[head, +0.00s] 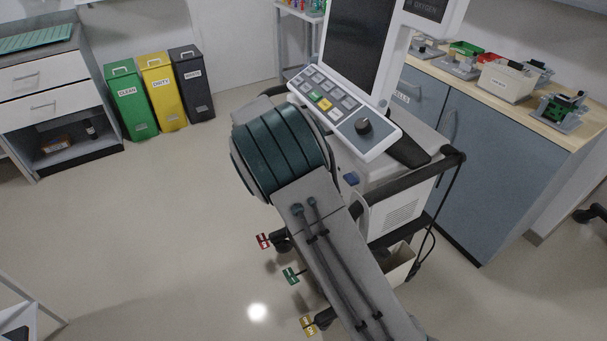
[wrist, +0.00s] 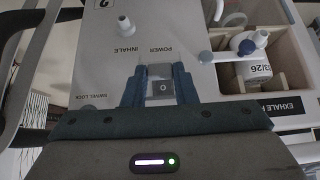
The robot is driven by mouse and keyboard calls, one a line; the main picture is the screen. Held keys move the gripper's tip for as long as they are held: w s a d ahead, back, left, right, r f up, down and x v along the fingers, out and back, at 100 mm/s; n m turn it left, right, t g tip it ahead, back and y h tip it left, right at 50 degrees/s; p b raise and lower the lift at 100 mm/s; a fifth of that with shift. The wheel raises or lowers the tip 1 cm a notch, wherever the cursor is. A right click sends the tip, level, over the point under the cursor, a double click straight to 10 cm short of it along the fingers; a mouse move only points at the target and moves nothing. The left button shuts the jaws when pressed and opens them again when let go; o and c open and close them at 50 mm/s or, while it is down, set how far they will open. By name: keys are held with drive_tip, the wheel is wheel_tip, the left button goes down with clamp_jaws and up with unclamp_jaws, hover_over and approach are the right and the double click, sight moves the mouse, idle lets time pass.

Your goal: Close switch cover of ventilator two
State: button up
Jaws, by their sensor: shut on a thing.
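My gripper (wrist: 162,80) shows in the wrist view, its two blue fingers closed on a small grey piece at the POWER label, which I take as the switch cover (wrist: 162,88). A dark round mark shows on its face. The fingers and palm hide its sides and lower part, so its hinge and exact angle cannot be told. Ventilator two's pale panel (wrist: 115,70) lies beyond, with INHALE and SWIVEL LOCK labels and a partly cut-off 2. In the head view the ventilator (head: 400,205) stands behind my arm, which hides my gripper and the switch.
In the wrist view a white port (wrist: 125,25) stands near INHALE, and a compartment (wrist: 288,50) with a blue-and-white fitting lies to the right. In the head view a dark rail (head: 430,170) borders the ventilator. Coloured tags (head: 290,275) hang below. Floor at left is clear.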

wheel_tip(320, 180, down, 7)
drive_tip(key=w+d+t+h+b, duration=0.1)
drive_tip(key=t+h+b, duration=0.5)
drive_tip(key=b, duration=2)
drive_tip(key=d+h, duration=0.1)
drive_tip(key=h, duration=0.3)
drive_tip(key=shift+w+d+r, duration=0.15)
drive_tip(key=shift+w+d, duration=0.2)
drive_tip(key=shift+d+r+b, duration=0.1)
drive_tip(key=shift+b, duration=0.3)
drive_tip(key=o, duration=1)
